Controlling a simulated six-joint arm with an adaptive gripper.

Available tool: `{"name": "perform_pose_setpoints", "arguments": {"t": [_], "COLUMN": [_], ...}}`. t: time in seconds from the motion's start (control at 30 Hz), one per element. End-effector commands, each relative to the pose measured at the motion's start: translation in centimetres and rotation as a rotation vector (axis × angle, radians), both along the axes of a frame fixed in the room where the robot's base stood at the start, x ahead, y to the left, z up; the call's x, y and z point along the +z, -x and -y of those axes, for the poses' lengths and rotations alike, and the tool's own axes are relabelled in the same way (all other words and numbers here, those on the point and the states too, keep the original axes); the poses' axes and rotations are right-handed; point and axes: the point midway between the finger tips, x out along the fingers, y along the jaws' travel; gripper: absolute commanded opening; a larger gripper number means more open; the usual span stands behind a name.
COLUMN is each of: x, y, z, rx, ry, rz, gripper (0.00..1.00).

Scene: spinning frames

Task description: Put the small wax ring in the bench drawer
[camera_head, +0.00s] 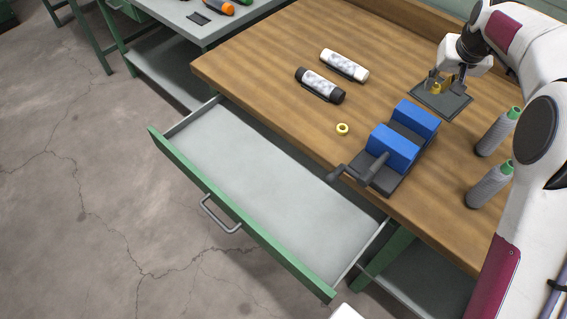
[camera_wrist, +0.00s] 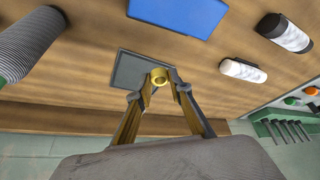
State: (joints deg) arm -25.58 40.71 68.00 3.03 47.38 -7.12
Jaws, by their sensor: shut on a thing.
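My gripper (camera_head: 438,84) is shut on a yellow wax ring (camera_head: 436,89), low over a dark square pad (camera_head: 454,106) at the back right of the bench. In the wrist view the held ring (camera_wrist: 157,75) sits between the fingertips (camera_wrist: 163,85), its hole showing, with the pad (camera_wrist: 128,69) behind it. Another yellow ring (camera_head: 342,129) lies on the bench left of the blue vise. I cannot tell surely which ring is smaller. The bench drawer (camera_head: 240,177) is pulled open and its visible floor is empty.
The blue vise (camera_head: 394,148) stands between my gripper and the drawer, its handle reaching toward the drawer. A black-ended roll (camera_head: 320,85) and a white-ended roll (camera_head: 344,65) lie at the back left.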

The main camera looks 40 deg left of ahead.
Motion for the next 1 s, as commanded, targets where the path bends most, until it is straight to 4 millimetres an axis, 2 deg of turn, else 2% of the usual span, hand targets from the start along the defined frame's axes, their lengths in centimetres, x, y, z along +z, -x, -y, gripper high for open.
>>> {"name": "perform_pose_setpoints", "arguments": {"t": [0.4,1.0], "x": [0.1,-0.9], "y": [3.9,9.7], "z": [-4.7,-9.4], "rx": [-0.116,-0.283], "ry": [0.000,0.001], "rz": [0.001,0.002], "gripper": [0.12,0.12]}}
